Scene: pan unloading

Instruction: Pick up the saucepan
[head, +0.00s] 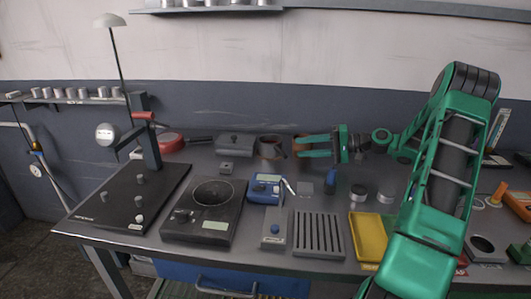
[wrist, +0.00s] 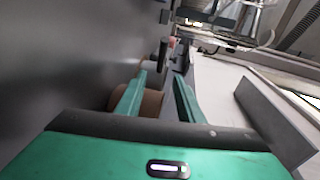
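A round red pan (head: 170,141) with a dark handle (head: 200,139) pointing right lies at the back left of the workbench; it looks most like the saucepan. My gripper (head: 299,146) is over the back middle of the bench, to the right of the pan and well apart from it, fingers pointing left. In the wrist view my gripper (wrist: 160,77) has its fingers spread, with nothing clearly held. A brown round thing (wrist: 150,103) shows between and beyond the fingers. A dark upright shape (wrist: 163,54) and a small pinkish thing lie further ahead, too blurred to name.
A copper-brown pot (head: 270,147) stands just left of my fingertips. A grey lidded box (head: 236,145) sits between it and the pan.

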